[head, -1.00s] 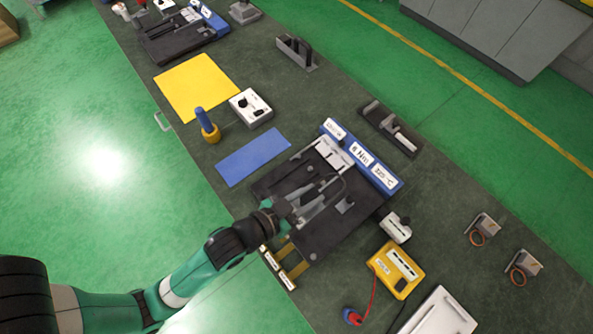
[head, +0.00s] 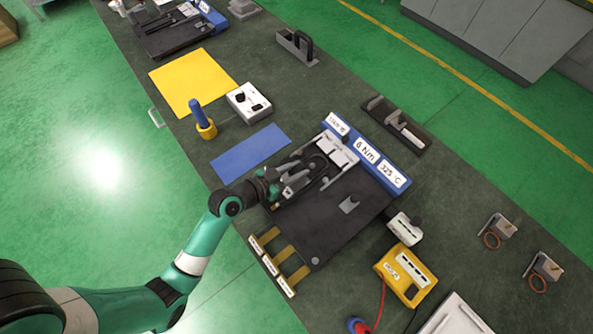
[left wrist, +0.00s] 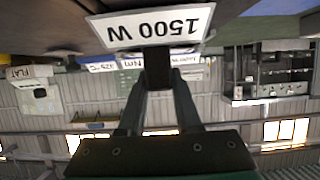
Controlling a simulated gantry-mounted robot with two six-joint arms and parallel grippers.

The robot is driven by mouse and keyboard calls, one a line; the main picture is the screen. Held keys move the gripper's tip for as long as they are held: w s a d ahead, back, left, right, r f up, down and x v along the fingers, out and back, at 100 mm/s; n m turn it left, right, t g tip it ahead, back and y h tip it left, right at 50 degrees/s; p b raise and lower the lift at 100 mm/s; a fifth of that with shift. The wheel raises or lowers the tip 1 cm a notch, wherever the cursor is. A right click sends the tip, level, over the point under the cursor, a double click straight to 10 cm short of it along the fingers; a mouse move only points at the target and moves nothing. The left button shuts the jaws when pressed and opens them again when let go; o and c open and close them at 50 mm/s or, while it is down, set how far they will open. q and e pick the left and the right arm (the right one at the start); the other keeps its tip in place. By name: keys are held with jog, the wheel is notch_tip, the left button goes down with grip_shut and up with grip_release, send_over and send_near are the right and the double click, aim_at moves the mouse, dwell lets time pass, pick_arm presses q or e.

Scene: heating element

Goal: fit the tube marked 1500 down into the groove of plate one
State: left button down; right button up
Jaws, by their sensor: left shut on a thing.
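My left gripper (head: 298,182) is over the upper-left part of a dark plate (head: 335,222) in the head view. It is shut on a dark part carrying a white tag marked 1500 W (left wrist: 150,27), which the left wrist view shows upside down. The fingers (left wrist: 158,72) meet just below the tag in that view. In the head view a thin dark looped tube (head: 322,172) shows beside the fingers, partly hidden by them. I cannot tell whether it touches the plate, nor make out a groove or a plate number. My right gripper is out of view.
White blocks (head: 337,150) stand at the plate's upper end, beside a blue labelled housing (head: 368,152). Yellow strips with white tags (head: 286,262) jut from the plate's lower-left edge. A yellow box (head: 402,272) stands to the lower right. A blue mat (head: 250,152) lies to the upper left.

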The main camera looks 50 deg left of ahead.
pick_arm(q)
jog(key=shift+r, duration=0.1)
jog(key=c, duration=1.1)
grip_release()
jog(key=shift+f, duration=0.25)
jog(key=o, duration=0.5)
jog(key=shift+r, duration=0.1)
jog(key=shift+r, duration=0.2)
jog(key=p+v, duration=0.1)
jog(key=v, duration=1)
jog(key=shift+s, duration=0.45)
